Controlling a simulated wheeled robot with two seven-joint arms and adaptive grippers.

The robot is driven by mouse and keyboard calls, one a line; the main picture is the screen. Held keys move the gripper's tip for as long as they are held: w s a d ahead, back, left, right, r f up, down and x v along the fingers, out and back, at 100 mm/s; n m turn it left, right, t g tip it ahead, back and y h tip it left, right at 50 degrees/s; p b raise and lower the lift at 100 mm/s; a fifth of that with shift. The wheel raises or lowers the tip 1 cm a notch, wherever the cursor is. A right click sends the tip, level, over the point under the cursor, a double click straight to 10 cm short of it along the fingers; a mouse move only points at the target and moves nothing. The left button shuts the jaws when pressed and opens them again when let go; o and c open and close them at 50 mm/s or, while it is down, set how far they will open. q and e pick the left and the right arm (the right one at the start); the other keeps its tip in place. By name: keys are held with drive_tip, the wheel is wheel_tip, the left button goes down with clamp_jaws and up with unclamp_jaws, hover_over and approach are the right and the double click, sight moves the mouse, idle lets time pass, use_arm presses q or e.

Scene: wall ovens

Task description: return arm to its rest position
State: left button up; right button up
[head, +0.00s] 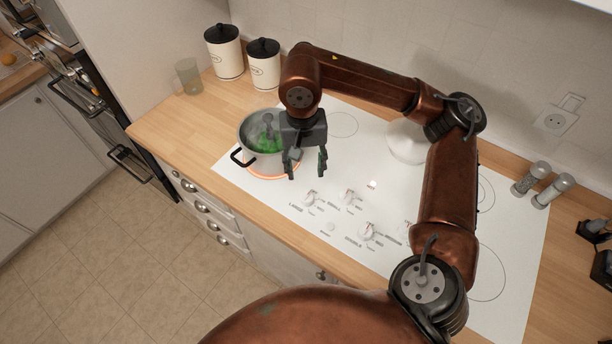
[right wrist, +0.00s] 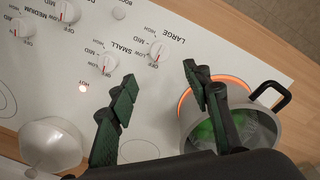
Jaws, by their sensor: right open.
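My right arm reaches up and over the white cooktop, and its gripper (head: 305,168) hangs fingers-down just right of a pot. The gripper is open and empty; its spread fingers also show in the right wrist view (right wrist: 160,95). The grey pot (head: 246,136) has a black handle and something green inside, and stands on a burner with a glowing orange ring. In the right wrist view the pot (right wrist: 270,150) is at the right, close beside one finger. I cannot tell if they touch. My left gripper is not in view.
The cooktop (head: 345,160) has several white knobs along its front. A white rounded object (head: 405,141) stands at its back, behind my arm. Two canisters with black lids (head: 224,55) and a glass (head: 188,77) stand at the back left. Two shakers (head: 540,181) are at the right.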

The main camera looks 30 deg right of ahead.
sight(307, 195)
drive_tip(key=shift+r, duration=0.2)
wheel_tip(307, 195, down, 12)
drive_tip(key=shift+s+d+f, duration=0.1)
drive_tip(key=shift+d, duration=0.05)
idle(0.6)
